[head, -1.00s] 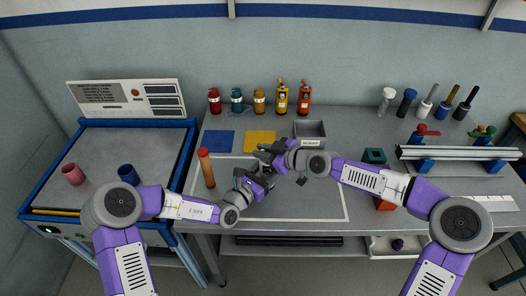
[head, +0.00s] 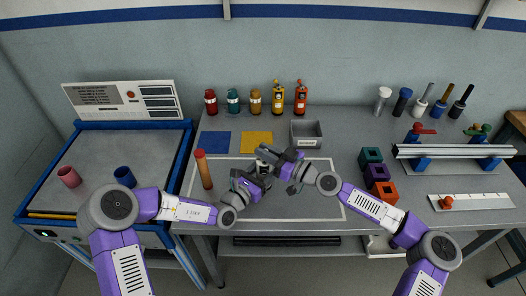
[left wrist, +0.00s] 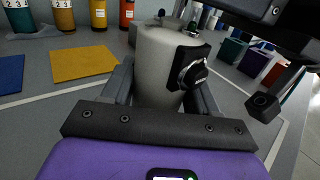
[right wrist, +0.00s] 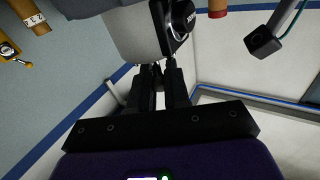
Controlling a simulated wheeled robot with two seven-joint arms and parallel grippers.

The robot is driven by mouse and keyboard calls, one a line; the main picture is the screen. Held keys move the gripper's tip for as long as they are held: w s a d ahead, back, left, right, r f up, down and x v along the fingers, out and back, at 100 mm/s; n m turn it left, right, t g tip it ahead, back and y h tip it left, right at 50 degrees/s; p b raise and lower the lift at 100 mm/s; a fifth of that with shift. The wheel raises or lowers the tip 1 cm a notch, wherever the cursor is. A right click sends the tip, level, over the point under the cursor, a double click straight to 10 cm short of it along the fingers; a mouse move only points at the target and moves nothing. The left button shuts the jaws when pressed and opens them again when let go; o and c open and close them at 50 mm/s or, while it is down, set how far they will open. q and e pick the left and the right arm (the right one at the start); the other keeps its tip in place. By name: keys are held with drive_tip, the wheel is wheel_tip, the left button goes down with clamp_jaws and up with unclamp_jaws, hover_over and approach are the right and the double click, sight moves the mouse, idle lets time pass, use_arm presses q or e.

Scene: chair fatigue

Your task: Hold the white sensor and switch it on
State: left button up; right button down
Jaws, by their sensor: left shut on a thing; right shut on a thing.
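The white sensor (left wrist: 158,68) is a pale upright cylinder with a black dial (left wrist: 190,72) on its side. My left gripper (left wrist: 160,98) is shut around its body; both fingers press its sides in the left wrist view. In the head view my left gripper (head: 262,178) holds it above the bench mat, where the sensor (head: 266,166) is mostly hidden by the grippers. My right gripper (head: 266,153) is at the sensor's top. In the right wrist view its fingers (right wrist: 158,72) are close together on a small part by the sensor (right wrist: 130,36); that part is mostly hidden.
A grey tray (head: 306,142), a blue pad (head: 216,145) and a yellow pad (head: 257,141) lie behind. Several bottles line the wall. An orange cylinder (head: 203,168) stands left. Teal, purple and orange blocks (head: 378,172) stand right. The mat's front right is clear.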

drive_tip(key=shift+d+f+m+t+y, duration=0.15)
drive_tip(key=shift+d+m+t+y, duration=0.3)
drive_tip(key=shift+m+t+y, duration=0.45)
drive_tip(key=shift+d+m, duration=0.1)
drive_tip(key=shift+m, duration=0.2)
drive_tip(key=c, duration=1.1)
unclamp_jaws()
drive_tip(key=shift+c, duration=0.2)
drive_tip(key=v, duration=0.7)
drive_tip(key=shift+f, duration=0.25)
drive_tip(key=shift+s+d, duration=0.15)
